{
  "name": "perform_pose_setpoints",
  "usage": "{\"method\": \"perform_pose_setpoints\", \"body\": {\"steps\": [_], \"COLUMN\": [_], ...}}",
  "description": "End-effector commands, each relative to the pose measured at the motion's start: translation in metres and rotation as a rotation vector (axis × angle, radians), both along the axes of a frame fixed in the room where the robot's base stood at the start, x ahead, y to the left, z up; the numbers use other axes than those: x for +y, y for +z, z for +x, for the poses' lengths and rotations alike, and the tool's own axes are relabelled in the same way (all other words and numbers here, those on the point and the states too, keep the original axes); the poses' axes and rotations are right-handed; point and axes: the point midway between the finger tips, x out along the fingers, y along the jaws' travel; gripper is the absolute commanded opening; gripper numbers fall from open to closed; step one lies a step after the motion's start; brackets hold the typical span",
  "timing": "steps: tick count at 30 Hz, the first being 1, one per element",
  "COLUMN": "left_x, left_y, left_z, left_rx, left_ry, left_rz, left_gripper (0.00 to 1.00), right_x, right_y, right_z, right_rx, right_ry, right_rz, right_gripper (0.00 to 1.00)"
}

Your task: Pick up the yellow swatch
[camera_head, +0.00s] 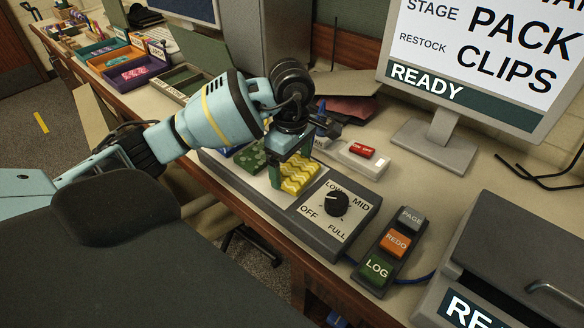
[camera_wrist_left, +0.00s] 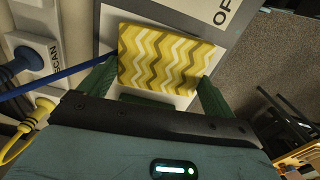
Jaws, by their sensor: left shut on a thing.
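The yellow swatch (camera_head: 300,176) has a white and brown zigzag pattern. It lies on the pale top of a grey unit with a dial. My left gripper (camera_head: 290,174) is over it with its green fingers on either side, shut on it. In the left wrist view the yellow swatch (camera_wrist_left: 166,58) sits between the two fingertips (camera_wrist_left: 158,82). I cannot tell whether it is lifted off the surface. My right gripper is not in view.
A green swatch (camera_head: 250,156) lies just left of the yellow one. The dial (camera_head: 337,204) is to the right, with a three-button box (camera_head: 391,246) beyond. A monitor (camera_head: 470,60) stands behind. Coloured trays (camera_head: 130,70) are at the far left. A blue rod (camera_wrist_left: 60,76) shows close by.

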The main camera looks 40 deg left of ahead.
Motion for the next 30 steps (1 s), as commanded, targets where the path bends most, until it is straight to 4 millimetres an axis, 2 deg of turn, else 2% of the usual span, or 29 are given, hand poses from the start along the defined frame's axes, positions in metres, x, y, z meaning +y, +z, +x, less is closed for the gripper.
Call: {"method": "perform_pose_setpoints", "body": {"steps": [4, 11, 21, 30], "left_x": [0.001, 0.025, 0.062, 0.078], "left_y": [0.021, 0.021, 0.027, 0.031], "left_z": [0.001, -0.039, -0.102, -0.130], "left_rx": [-0.003, 0.003, 0.006, 0.004], "left_ry": [0.001, 0.002, 0.003, 0.003], "left_rz": [0.000, 0.004, 0.006, 0.002], "left_gripper": [0.67, 0.67, 0.67, 0.67], "right_x": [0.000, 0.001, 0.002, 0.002], "right_y": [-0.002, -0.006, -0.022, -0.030], "right_z": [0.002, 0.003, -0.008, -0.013], "right_rx": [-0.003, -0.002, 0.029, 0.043], "right_ry": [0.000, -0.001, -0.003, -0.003], "right_rz": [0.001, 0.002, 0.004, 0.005], "right_gripper": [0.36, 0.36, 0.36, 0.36]}}
